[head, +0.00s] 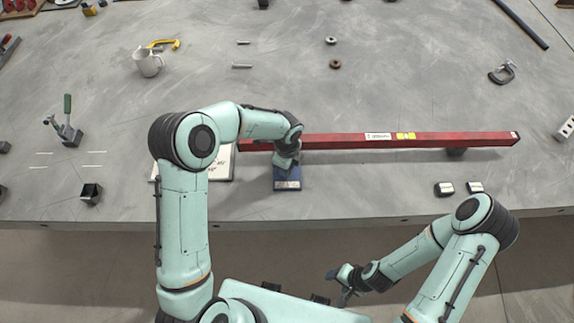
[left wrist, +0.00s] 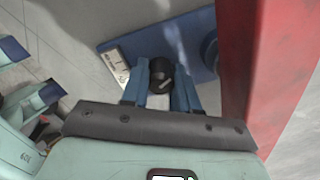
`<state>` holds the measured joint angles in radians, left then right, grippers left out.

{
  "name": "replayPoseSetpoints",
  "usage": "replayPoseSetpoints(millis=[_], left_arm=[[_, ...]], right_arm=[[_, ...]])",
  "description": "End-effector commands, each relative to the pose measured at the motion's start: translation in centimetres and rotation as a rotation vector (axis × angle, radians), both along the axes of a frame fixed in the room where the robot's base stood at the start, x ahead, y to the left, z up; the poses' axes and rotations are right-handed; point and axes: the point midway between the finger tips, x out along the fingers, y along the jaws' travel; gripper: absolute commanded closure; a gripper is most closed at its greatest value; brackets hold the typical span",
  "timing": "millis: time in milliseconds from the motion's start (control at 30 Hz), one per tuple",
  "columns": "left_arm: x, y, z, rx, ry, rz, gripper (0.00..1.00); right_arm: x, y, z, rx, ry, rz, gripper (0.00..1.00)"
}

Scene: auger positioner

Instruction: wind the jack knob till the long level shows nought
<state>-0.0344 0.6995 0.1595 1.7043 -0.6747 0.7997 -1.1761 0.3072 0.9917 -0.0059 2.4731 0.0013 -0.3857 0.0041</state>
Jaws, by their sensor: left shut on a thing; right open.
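The long red level (head: 330,140) lies across the middle of the table in the head view, with a white label and a yellow-green window; no reading is legible. Its red side (left wrist: 275,70) fills the right of the left wrist view. The blue jack base (head: 287,185) sits under my left gripper (head: 285,163) near the level's left end. In the left wrist view, my left gripper's blue fingers (left wrist: 161,85) are shut on the black jack knob (left wrist: 158,74). My wrist hides the knob in the head view. My right gripper (head: 338,285) is open and empty before the table's front edge.
A dark block (head: 455,152) is under the level's right part. A white sheet (head: 222,162) lies partly behind my left arm. A mug (head: 148,63), a green-handled clamp (head: 67,122) and a C-clamp (head: 502,73) stand away from the jack. Table behind the level is mostly clear.

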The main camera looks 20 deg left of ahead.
Motion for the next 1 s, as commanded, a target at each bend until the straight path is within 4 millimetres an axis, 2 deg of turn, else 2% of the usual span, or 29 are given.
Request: replayPoseSetpoints(millis=[267,300,333,767,867,1000], left_arm=[[0.2,0.0,0.2,-0.001,-0.006,0.000,1.00],[0.2,0.0,0.2,-0.001,-0.006,0.000,0.68],[0.2,0.0,0.2,-0.001,-0.006,0.000,0.60],[-0.1,0.0,0.0,0.000,0.002,0.005,0.60],[-0.2,0.0,-0.2,0.001,0.003,0.045,0.60],[-0.2,0.0,-0.4,0.001,0.002,0.187,0.60]], right_arm=[[0.0,0.0,0.0,0.000,0.000,0.000,0.39],[0.0,0.0,0.0,0.000,0.000,0.000,0.39],[0.0,0.0,0.0,0.000,0.000,0.000,0.39],[-0.1,0.0,-0.1,0.000,0.001,0.000,0.39],[-0.4,0.0,-0.5,0.000,0.004,0.000,0.39],[-1.3,0.0,-1.7,0.000,0.016,0.000,0.39]])
